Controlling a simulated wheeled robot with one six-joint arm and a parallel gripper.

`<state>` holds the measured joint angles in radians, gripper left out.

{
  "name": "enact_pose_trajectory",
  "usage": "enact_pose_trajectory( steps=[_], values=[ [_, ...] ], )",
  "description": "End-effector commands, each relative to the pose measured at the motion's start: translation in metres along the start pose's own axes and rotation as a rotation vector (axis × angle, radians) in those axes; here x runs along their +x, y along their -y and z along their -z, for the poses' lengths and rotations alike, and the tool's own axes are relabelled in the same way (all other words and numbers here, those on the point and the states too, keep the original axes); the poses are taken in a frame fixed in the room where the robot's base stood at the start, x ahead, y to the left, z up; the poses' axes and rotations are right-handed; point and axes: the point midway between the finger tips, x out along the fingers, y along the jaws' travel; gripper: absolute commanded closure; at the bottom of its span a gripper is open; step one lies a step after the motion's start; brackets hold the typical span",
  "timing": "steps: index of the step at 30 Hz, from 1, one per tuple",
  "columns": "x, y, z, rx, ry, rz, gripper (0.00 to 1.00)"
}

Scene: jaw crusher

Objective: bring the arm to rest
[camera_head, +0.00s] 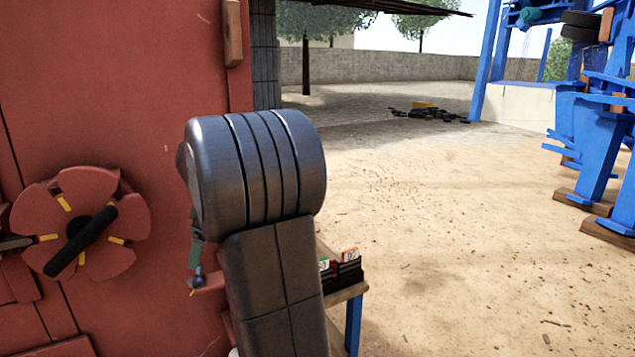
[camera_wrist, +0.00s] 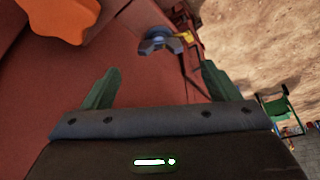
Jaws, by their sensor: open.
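My gripper (camera_wrist: 158,90) shows in the wrist view with its two green fingers spread wide apart. Nothing is between them. A grey-blue knob or wing-nut fitting (camera_wrist: 160,43) on the red machine lies ahead of the fingertips, apart from them. In the head view my dark grey arm fills the middle and hides most of the gripper. A fitting with a small blue part (camera_head: 198,277) shows just left of my arm.
The red machine wall (camera_head: 110,90) stands close on the left, with a red handwheel (camera_head: 82,222). A small table (camera_head: 345,293) with a dark box (camera_head: 342,272) is right of my arm. Blue machinery (camera_head: 598,150) stands far right. Open sandy ground (camera_head: 450,210) lies between.

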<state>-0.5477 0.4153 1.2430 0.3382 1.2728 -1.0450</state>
Motion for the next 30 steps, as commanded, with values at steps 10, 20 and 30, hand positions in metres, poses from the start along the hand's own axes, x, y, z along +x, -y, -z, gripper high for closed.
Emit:
enact_pose_trajectory(
  steps=[10,20,30],
  values=[
    [0.063,0.001,0.000,0.001,0.001,0.003,0.18],
    [0.078,0.001,0.000,0.019,0.000,-0.007,0.18],
    [0.077,0.000,0.000,0.014,0.000,-0.006,0.18]
  ],
)
